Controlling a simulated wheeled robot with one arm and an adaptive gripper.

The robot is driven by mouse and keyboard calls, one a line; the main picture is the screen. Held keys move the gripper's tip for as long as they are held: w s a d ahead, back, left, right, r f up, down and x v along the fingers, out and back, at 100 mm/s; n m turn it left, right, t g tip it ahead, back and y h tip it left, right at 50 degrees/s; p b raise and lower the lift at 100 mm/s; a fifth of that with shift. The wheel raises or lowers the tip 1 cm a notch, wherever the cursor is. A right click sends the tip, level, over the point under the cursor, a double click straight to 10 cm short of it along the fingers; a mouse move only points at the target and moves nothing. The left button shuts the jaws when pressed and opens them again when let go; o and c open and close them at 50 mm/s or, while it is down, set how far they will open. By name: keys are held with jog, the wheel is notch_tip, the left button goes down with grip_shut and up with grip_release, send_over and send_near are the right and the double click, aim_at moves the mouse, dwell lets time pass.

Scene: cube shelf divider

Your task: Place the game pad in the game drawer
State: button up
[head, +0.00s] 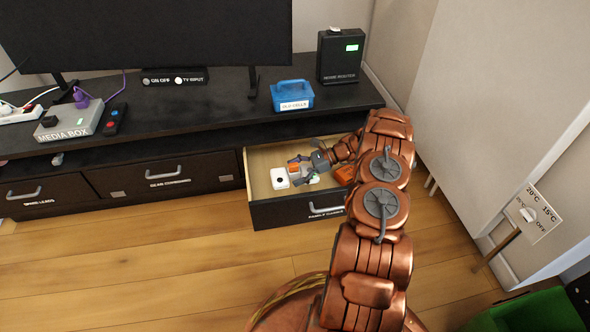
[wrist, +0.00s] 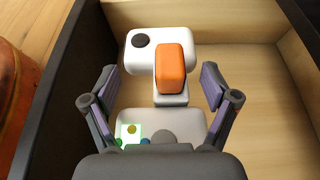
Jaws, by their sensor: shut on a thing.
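The game pad (head: 279,178) is white, with a black round stick at one end, an orange block on its middle and small coloured buttons at the other end. My gripper (head: 301,172) is shut on it, inside the outline of the open drawer (head: 315,218). In the wrist view the game pad (wrist: 136,57) lies between the two fingers of my gripper (wrist: 162,88), with the drawer floor (wrist: 235,65) behind it. The palm hides part of the button end. I cannot tell whether the game pad touches the drawer floor.
An orange object (head: 345,174) is at the drawer's right, partly behind my arm. Two closed drawers (head: 160,176) (head: 40,195) are to the left. A blue box (head: 292,96) and a black box (head: 341,57) stand on the cabinet top. A white wall unit is at the right.

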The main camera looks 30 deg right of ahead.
notch_tip(320, 180, down, 4)
jog(key=shift+f+b, duration=0.15)
jog(key=shift+b, duration=0.8)
jog(key=shift+f, duration=2.1)
jog(key=shift+f, duration=0.35)
jog(key=o, duration=1.2)
jog(key=shift+d, duration=0.1)
jog(key=v, duration=1.1)
jog(key=shift+s+d+r, duration=0.15)
jog(key=shift+d+r, duration=0.15)
